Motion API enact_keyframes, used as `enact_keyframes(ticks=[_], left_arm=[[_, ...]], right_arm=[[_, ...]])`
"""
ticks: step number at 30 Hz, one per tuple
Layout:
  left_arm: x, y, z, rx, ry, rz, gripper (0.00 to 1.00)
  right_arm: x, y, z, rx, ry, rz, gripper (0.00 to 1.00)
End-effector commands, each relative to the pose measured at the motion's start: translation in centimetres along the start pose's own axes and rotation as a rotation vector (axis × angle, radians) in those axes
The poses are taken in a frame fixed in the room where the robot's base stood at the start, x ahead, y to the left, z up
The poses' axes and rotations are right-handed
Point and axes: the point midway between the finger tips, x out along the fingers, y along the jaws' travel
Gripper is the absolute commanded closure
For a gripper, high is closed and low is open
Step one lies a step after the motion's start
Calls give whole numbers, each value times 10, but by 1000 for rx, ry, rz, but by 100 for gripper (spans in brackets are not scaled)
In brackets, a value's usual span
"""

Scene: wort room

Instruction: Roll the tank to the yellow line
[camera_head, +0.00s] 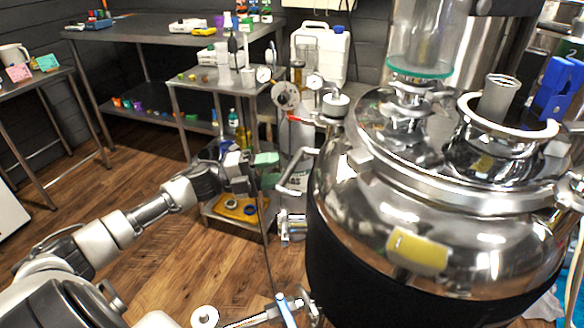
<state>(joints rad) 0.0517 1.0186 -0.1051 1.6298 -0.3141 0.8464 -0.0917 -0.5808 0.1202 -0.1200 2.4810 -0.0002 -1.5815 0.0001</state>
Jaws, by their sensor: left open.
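The tank (435,205) is a large shiny steel vessel with a black jacket around its lower part and a yellow label on its front. It fills the right half of the head view. A bent steel handle or pipe (297,172) stands out from its left side. My left gripper (254,172) is open, left of the tank and apart from that handle, with its arm reaching in from the lower left. My right gripper does not show. No yellow line shows on the visible floor, and the tank's base is out of view.
A small steel cart (205,77) with bottles and gauges stands behind the gripper. A long steel table (150,31) stands along the back wall, and another table (40,82) is at left. The wooden floor (110,185) is clear at left.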

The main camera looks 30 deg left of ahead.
Motion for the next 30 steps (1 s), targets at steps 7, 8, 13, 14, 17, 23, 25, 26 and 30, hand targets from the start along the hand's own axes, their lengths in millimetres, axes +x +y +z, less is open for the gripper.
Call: enact_keyframes(ticks=[7, 8, 13, 14, 17, 23, 25, 26, 30], left_arm=[[35, -1, 0, 0, 0, -2, 56], [38, 0, 0, 0, 1, -1, 56], [45, 0, 0, 0, -1, 0, 56], [46, 0, 0, 0, -1, 1, 56], [46, 0, 0, -1, -1, 1, 56], [46, 0, 0, -1, -1, 1, 68], [46, 0, 0, -1, -1, 1, 79], [46, 0, 0, -1, -1, 1, 84], [46, 0, 0, -1, -1, 1, 100]], right_arm=[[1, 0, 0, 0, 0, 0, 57], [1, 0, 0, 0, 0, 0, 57], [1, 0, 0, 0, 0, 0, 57], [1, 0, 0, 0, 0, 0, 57], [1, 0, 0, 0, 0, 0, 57], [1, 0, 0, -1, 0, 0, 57], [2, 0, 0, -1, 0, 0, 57], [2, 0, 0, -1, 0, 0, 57], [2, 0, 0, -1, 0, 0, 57]])
